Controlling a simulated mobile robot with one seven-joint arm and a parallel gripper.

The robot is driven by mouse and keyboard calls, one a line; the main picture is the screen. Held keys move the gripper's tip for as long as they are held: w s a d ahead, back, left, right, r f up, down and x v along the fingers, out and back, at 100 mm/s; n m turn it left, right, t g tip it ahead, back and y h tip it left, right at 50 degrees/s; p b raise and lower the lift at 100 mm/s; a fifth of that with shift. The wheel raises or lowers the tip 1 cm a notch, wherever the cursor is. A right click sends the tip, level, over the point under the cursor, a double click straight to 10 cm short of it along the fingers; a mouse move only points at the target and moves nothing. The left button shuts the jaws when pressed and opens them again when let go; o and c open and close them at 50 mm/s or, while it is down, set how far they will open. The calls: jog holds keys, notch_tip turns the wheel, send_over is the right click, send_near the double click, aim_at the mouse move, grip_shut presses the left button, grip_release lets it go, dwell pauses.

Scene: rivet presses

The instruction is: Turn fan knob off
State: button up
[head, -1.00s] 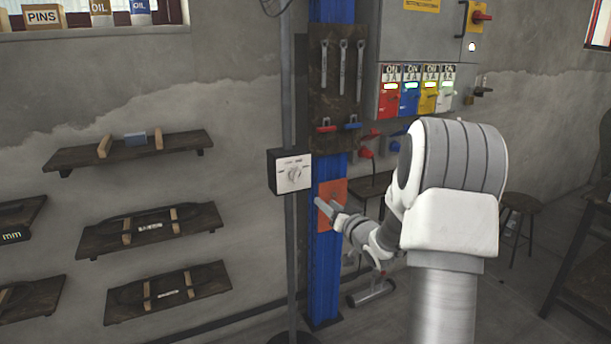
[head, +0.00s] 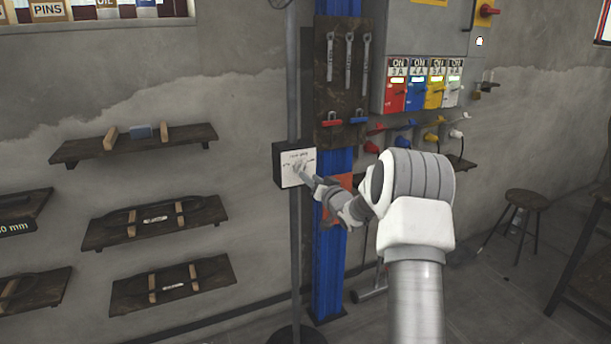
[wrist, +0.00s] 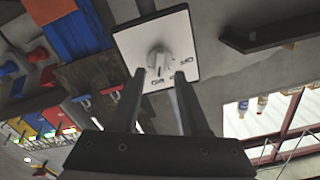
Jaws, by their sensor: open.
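The fan knob (wrist: 160,62) is a pale round knob with a raised grip on a white square plate (wrist: 177,37) with dark markings around it. In the head view the knob box (head: 281,166) is dark-sided and fixed to a grey pole, and the knob (head: 300,168) is partly hidden by my gripper. My gripper (wrist: 158,76) is open, with its two fingers apart and the tips just in front of the knob, one towards each side. I cannot tell whether they touch it. In the head view my gripper (head: 306,172) reaches the plate from the right.
A blue column (head: 329,270) stands just right of the pole (head: 295,240). A tool board (head: 339,90) and a cabinet with coloured switches (head: 425,40) are above and right. Wooden shelves (head: 155,232) line the left wall. A stool (head: 526,200) stands at the right.

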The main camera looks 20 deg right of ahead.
aim_at(301, 169)
jog(key=shift+w, duration=2.15)
grip_shut()
